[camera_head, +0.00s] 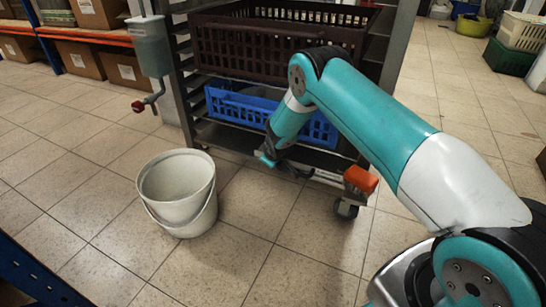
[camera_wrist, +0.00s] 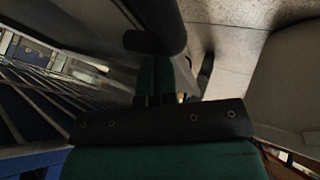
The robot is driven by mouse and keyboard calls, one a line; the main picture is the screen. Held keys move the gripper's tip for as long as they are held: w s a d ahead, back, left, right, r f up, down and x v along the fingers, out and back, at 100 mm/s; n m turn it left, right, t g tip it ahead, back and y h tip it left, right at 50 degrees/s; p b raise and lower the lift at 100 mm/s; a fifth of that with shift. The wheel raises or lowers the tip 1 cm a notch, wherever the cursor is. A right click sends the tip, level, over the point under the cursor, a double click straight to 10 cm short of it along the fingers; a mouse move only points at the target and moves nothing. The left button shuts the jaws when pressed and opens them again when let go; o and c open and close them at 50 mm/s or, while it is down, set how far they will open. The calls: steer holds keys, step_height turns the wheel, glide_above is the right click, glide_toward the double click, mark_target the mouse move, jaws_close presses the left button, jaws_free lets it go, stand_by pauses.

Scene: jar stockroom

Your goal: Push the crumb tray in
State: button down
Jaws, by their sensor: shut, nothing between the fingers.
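A dark, flat tray-like level (camera_head: 232,140), which looks like the crumb tray, lies low in the metal rack under a blue crate. My arm hides part of it, and I cannot tell how far it sticks out. My gripper (camera_head: 266,159) is shut and empty, pointing down at the front edge of this low level. I cannot tell whether it touches the edge. In the wrist view, the gripper (camera_wrist: 153,82) is dark and close, with the rack's slats to the left.
A white bucket (camera_head: 178,192) stands on the floor left of my gripper. The rack holds a brown crate (camera_head: 262,48) and the blue crate (camera_head: 236,108). An orange block (camera_head: 361,180) sits above a caster at the rack's right corner.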

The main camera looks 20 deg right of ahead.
steer(key=s+a+r+g+y+p, duration=0.1)
steer(key=s+a+r+p, duration=0.5)
steer(key=r, duration=0.6)
steer(key=s+a+r+m+g+y+p, duration=0.1)
steer(key=s+a+r+y, duration=0.15)
steer(key=s+r, duration=0.75)
steer(key=s+a+r+g+y+p, duration=0.1)
steer(key=s+a+r+p, duration=0.4)
steer(key=r, duration=0.9)
steer(key=s+a+r+g+p, duration=0.1)
steer(key=s+r, duration=0.4)
steer(key=s, duration=0.3)
steer(key=s+a+r+n+g+y+p, duration=0.1)
steer(key=s+r+g, duration=0.1)
steer(key=s+r, duration=0.45)
steer(key=s+a+r+g+p, duration=0.1)
steer(key=s+r, duration=0.3)
steer(key=s, duration=0.6)
step_height(320, 180, up, 38)
steer(key=p, duration=3.7)
steer(key=shift+d+f, duration=0.2)
steer(key=shift+d, duration=0.05)
steer(key=shift+w, duration=0.1)
